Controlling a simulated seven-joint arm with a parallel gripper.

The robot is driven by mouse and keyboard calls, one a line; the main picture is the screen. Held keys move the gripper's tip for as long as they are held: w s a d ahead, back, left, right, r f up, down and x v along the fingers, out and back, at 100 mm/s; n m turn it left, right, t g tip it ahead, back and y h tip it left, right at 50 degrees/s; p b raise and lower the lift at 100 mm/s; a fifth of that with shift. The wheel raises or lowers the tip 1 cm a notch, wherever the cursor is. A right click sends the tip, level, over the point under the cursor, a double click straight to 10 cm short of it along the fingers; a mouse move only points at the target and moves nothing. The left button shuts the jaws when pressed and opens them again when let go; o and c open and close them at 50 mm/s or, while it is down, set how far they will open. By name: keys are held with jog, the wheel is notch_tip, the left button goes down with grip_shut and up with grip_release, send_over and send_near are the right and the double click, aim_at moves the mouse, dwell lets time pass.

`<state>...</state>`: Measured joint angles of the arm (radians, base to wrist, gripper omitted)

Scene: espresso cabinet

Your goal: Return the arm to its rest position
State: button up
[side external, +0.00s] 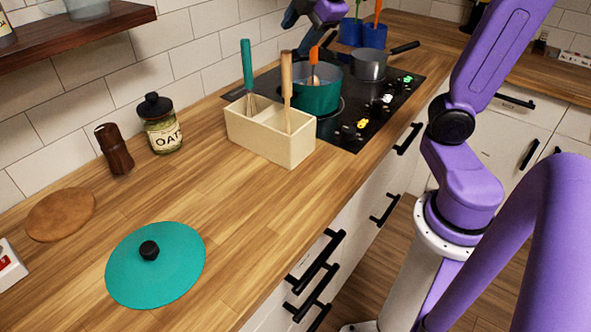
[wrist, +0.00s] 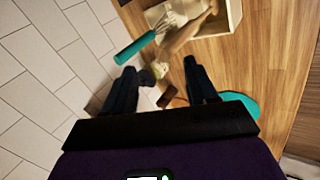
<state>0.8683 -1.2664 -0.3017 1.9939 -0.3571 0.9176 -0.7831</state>
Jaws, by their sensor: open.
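My gripper shows in the wrist view (wrist: 162,72) with its two dark fingers apart and nothing held between them. In the side view its purple and dark end is at the top edge, partly cut off, above the back of the stove near the wall. A cream utensil box (side external: 262,138) stands on the counter in front of the stove. It holds a teal-handled whisk (side external: 247,64) and a wooden-handled utensil (side external: 287,78). In the wrist view the box (wrist: 232,14) is at the top, beyond the fingers.
A teal pot (side external: 318,97) with an orange-handled tool and a grey pan (side external: 369,64) sit on the black stove. An oat jar (side external: 161,130), a brown mill (side external: 115,150) and a teal lid (side external: 172,268) stand on the counter. A wooden shelf (side external: 95,32) juts out upper left.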

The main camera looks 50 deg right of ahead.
jog(key=s+a+f+m+g+y, duration=0.1)
jog(key=s+a+f+g+y, duration=0.15)
jog(key=s+a+f, duration=0.65)
jog(key=s+f+m+g+h, duration=0.1)
jog(key=s+f+g, duration=0.3)
jog(key=s, duration=1)
notch_tip(320, 180, down, 4)
jog(key=shift+d+r+m, duration=0.1)
jog(key=shift+d+m, duration=0.1)
jog(key=shift+m, duration=0.1)
jog(key=shift+g, duration=0.25)
